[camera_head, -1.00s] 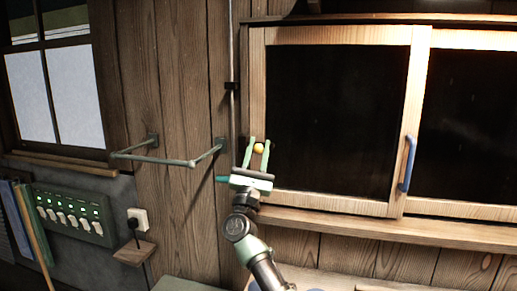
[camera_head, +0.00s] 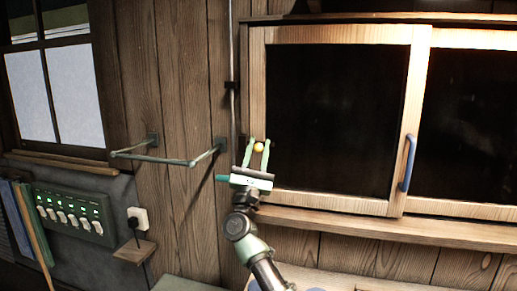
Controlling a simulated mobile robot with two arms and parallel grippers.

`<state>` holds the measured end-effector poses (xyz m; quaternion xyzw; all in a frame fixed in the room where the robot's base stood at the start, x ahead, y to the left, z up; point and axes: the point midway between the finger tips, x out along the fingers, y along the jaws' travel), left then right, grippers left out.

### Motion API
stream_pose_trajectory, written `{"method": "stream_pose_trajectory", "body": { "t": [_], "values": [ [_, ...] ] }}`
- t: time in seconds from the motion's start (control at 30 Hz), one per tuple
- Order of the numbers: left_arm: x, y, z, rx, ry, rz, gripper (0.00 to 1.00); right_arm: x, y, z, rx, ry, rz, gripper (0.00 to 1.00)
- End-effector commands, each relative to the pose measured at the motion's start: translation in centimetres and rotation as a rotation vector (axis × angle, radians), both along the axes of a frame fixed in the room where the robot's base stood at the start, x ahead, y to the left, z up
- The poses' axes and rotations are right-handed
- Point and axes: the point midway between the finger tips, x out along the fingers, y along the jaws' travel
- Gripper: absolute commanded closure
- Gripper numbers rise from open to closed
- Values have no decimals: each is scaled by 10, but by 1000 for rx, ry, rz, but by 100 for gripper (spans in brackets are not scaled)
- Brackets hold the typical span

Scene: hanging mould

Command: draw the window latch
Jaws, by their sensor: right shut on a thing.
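The window (camera_head: 335,204) has two pale wood-framed dark panes and fills the right half of the head view. A small yellow knob (camera_head: 258,147), which looks like the latch, sits at the left edge of the window frame. My right gripper (camera_head: 258,145) has its two green fingers on either side of the knob and is shut on it. The fingers point up, and the body of the gripper is just below. Any part of the latch behind the fingers is hidden. My left gripper is not in view.
A blue handle (camera_head: 408,163) is on the window's middle stile. A wooden sill (camera_head: 390,226) runs under the window. A green rail (camera_head: 165,160) sticks out from the wall at left, near a switch panel (camera_head: 75,215) and a plug socket (camera_head: 138,217).

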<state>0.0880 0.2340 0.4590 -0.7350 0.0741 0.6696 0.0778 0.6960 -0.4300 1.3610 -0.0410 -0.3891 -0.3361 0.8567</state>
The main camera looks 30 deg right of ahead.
Motion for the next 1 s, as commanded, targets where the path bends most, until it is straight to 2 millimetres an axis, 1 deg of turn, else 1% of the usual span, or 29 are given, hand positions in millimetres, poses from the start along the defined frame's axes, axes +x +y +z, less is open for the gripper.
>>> {"method": "stream_pose_trajectory", "body": {
  "t": [0.57, 0.67, 0.83, 1.0],
  "values": [
    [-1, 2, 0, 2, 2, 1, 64, 0, 0, -1, 0, 0, 0, 100],
    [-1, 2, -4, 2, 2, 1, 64, -7, -6, -2, 2, -1, -2, 100],
    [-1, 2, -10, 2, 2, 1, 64, -26, -22, -2, 2, -1, -1, 100],
    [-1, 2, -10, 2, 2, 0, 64, -30, -26, 0, 1, -1, 0, 100]
  ]
}}
